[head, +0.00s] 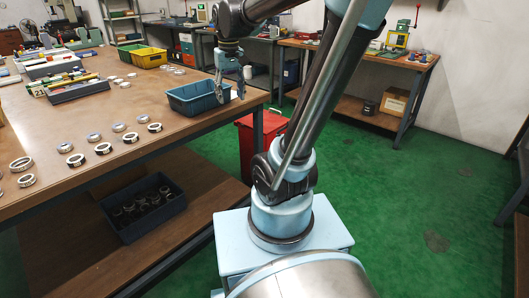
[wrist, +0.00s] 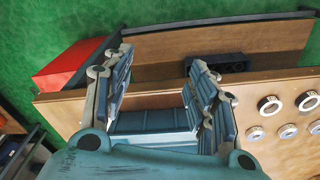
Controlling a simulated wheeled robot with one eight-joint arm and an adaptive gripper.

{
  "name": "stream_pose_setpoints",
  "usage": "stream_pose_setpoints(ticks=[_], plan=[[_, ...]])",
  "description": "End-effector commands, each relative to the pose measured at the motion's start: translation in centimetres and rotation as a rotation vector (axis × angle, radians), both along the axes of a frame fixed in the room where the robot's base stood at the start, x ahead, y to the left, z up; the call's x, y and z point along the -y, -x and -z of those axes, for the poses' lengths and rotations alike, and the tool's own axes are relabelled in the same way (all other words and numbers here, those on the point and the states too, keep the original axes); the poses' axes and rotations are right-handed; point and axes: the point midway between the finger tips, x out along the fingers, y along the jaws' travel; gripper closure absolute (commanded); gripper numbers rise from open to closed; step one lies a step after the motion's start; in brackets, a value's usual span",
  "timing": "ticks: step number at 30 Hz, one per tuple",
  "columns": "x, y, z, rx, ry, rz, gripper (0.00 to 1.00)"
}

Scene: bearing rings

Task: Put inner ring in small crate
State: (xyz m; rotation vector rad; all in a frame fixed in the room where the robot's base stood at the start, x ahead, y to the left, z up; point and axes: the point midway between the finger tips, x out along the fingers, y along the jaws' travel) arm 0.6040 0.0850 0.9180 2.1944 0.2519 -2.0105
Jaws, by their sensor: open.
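Several metal rings lie on the wooden table; a near group includes one ring (head: 76,160) with a dark side, and part of that group shows at the right of the wrist view, with one ring (wrist: 270,105). I cannot tell which is the inner ring. A small blue crate (head: 183,110) stands at the table's right end and looks empty. In the wrist view the blue crate (wrist: 152,121) shows between the fingers. My gripper (head: 230,96) is open, fingers pointing down above the crate's right side, with nothing between them.
A dark bin (head: 128,234) with several rings sits on the lower shelf. Yellow (head: 150,57) and green (head: 127,56) bins stand farther back, beside more rings. Trays (head: 80,90) fill the table's left. A red bin (head: 258,150) stands on the floor by the table's end.

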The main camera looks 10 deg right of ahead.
Motion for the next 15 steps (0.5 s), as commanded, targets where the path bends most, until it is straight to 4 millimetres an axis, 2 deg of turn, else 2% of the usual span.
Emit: stream_pose_setpoints(ticks=[1, 6, 15], plan=[[1.0, 1.5, 0.8, 0.007, -0.001, 0.016, 0.47], [3.5, 5.9, 3.7, 0.032, -0.005, 0.065, 0.47], [6.8, 13.0, 10.1, 0.075, -0.008, 0.149, 0.47]])
